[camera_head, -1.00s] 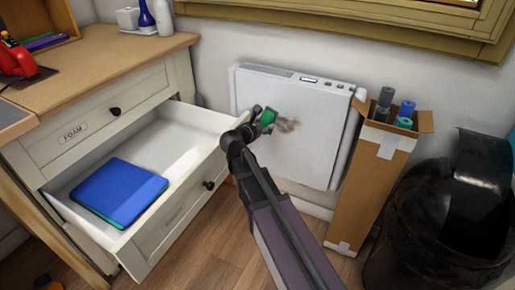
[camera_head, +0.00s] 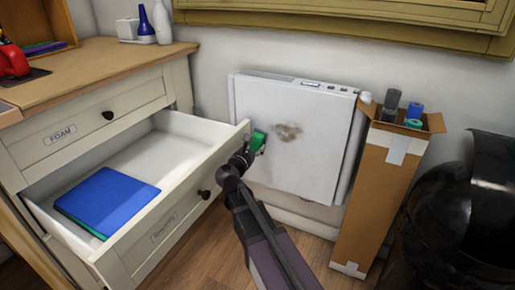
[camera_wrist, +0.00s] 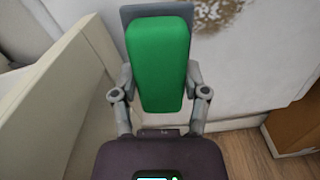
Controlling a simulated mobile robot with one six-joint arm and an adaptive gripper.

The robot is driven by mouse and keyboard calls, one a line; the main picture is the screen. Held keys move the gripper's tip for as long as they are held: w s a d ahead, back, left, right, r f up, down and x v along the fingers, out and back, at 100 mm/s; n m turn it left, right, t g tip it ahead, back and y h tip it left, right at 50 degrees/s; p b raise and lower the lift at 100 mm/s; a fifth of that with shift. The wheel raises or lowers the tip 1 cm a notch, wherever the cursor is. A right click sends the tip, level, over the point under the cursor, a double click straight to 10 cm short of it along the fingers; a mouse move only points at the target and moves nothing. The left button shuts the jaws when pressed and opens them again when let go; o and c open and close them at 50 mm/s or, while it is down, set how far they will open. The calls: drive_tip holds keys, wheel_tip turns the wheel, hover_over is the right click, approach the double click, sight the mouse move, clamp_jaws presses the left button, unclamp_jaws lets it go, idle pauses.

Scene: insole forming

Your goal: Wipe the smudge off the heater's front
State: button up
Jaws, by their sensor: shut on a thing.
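The white heater (camera_head: 310,165) hangs on the wall, with a brown smudge (camera_head: 288,132) on the upper middle of its front. The smudge also shows at the top right of the wrist view (camera_wrist: 218,10). My gripper (camera_head: 251,150) is shut on a green block with a grey backing (camera_wrist: 160,62). In the head view the green block (camera_head: 257,142) is at the left part of the heater's front, left of and slightly below the smudge. I cannot tell whether it touches the panel.
An open drawer (camera_head: 190,190) with blue and green sheets (camera_head: 107,200) stands close on the left of my gripper. A tall cardboard box (camera_head: 375,200) of rolls is right of the heater, beside a black bin (camera_head: 440,225).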

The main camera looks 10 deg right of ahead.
sight(287, 135)
drive_tip(key=shift+w+d, duration=0.1)
drive_tip(key=shift+x, duration=2.85)
drive_tip(key=shift+x, duration=1.05)
drive_tip(key=shift+s+d, duration=1.1)
drive_tip(key=shift+d, duration=0.3)
drive_tip(key=shift+s+d, duration=0.1)
drive_tip(key=shift+s, duration=0.05)
drive_tip(key=shift+s+d, duration=0.45)
drive_tip(key=shift+d, duration=0.3)
drive_tip(key=shift+s+d, duration=0.4)
drive_tip(key=shift+d, duration=0.3)
